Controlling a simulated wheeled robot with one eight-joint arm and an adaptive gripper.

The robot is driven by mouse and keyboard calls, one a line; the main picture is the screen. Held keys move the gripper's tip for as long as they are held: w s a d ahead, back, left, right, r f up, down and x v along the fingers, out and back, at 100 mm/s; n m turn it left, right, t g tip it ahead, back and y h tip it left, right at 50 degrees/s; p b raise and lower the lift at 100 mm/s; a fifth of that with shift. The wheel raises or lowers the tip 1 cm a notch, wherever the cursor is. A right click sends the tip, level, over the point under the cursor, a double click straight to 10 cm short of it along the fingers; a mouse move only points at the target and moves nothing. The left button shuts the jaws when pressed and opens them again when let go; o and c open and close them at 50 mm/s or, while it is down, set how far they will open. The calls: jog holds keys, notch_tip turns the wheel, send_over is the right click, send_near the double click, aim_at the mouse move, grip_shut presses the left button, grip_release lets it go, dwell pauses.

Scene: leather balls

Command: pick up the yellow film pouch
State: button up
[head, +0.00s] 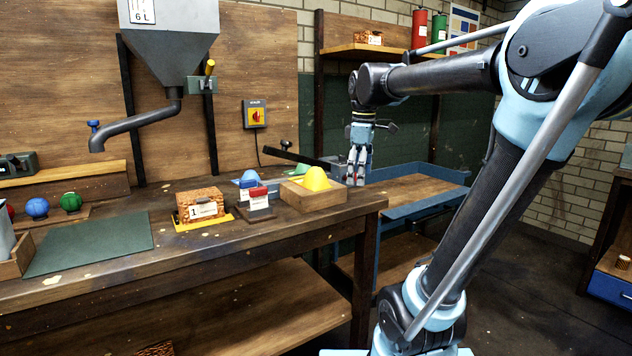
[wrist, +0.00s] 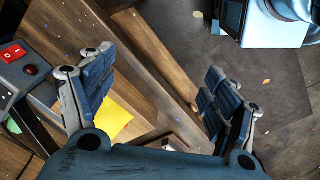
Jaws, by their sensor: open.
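A yellow rounded thing, seemingly the film pouch (head: 315,179), sits in a low wooden box (head: 312,196) near the right end of the workbench. In the wrist view a yellow patch (wrist: 112,118) shows beside my left-hand finger, which partly hides it; I take it for the same thing. My gripper (head: 356,180) hangs pointing down just right of the box in the head view, by the bench's end. Its fingers are spread apart with nothing between them, as the wrist view also shows (wrist: 152,85).
A blue-edged table (head: 415,190) stands beyond. A green mat (head: 90,243) is clear.

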jog(key=w+a+r+n, duration=0.5)
jog(key=w+a+r, duration=0.1)
jog(key=w+r, duration=0.1)
notch_tip(320, 180, up, 4)
jog(key=n+g, duration=0.1)
jog(key=n, duration=0.5)
send_over(316, 177)
jog(key=w, duration=0.4)
jog(key=f, duration=1.1)
jog(key=shift+s+d+f, duration=0.15)
jog(key=shift+s+f, duration=0.1)
jog(key=shift+a+f, duration=0.15)
jog(key=shift+f, duration=1.15)
jog(key=shift+a+f, duration=0.1)
jog(key=shift+f, duration=1.2)
jog(key=c, duration=1.3)
